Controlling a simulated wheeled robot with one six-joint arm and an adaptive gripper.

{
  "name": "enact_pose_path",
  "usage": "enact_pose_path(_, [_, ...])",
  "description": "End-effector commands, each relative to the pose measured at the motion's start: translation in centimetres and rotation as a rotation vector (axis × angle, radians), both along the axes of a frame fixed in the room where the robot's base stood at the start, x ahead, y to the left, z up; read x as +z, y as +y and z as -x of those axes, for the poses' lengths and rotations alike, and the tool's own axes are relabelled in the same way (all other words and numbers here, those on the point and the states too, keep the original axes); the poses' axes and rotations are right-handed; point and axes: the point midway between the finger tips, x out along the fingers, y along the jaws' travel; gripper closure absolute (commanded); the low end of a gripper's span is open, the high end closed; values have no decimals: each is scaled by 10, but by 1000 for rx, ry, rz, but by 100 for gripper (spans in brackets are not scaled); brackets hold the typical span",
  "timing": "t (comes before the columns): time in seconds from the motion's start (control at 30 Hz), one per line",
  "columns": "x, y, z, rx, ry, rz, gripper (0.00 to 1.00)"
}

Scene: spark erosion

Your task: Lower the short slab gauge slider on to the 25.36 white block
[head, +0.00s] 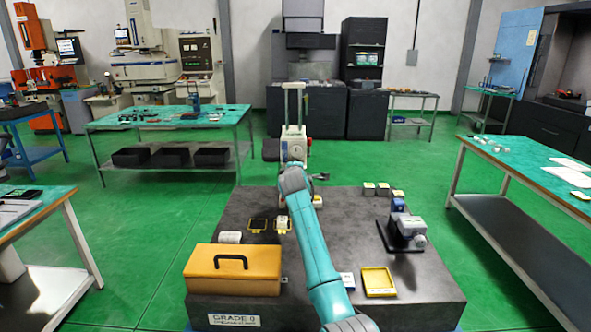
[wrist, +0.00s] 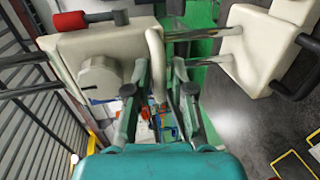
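The slab gauge (head: 293,147) is a tall white frame with two upright columns at the back of the dark granite table. In the wrist view, a cream gauge body with a round knob (wrist: 100,77) is close by at upper left. A curved cream bar (wrist: 154,50) comes down from it between the fingers of my gripper (wrist: 168,66). The fingers are some way apart; I cannot tell whether they touch the bar. A small light block (head: 318,201) lies by my arm; no 25.36 mark is readable.
On the granite table (head: 340,215) are an orange case (head: 232,270), a yellow tray (head: 378,282), several small blocks (head: 383,188) and a dark-based instrument (head: 405,233). In the wrist view another cream body (wrist: 262,45), joined by metal rods, stands close at right.

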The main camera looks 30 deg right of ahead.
Motion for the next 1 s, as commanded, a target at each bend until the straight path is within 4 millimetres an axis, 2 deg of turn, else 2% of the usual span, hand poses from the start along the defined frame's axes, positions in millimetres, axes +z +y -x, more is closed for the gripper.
enact_pose_path(0.03, [0, 0, 0, 0, 0, 0, 77])
enact_pose_path(0.1, [0, 0, 0, 0, 0, 0, 95])
enact_pose_path(0.13, [0, 0, 0, 0, 0, 0, 100])
enact_pose_path(0.37, [-5, 0, 0, 0, 2, 0, 100])
enact_pose_path(0.6, [-53, 0, 1, 0, 7, -1, 100])
enact_pose_path(0.7, [-66, 0, 0, -1, 4, -1, 100])
enact_pose_path(1.0, [-74, 0, 1, -1, 6, -2, 100])
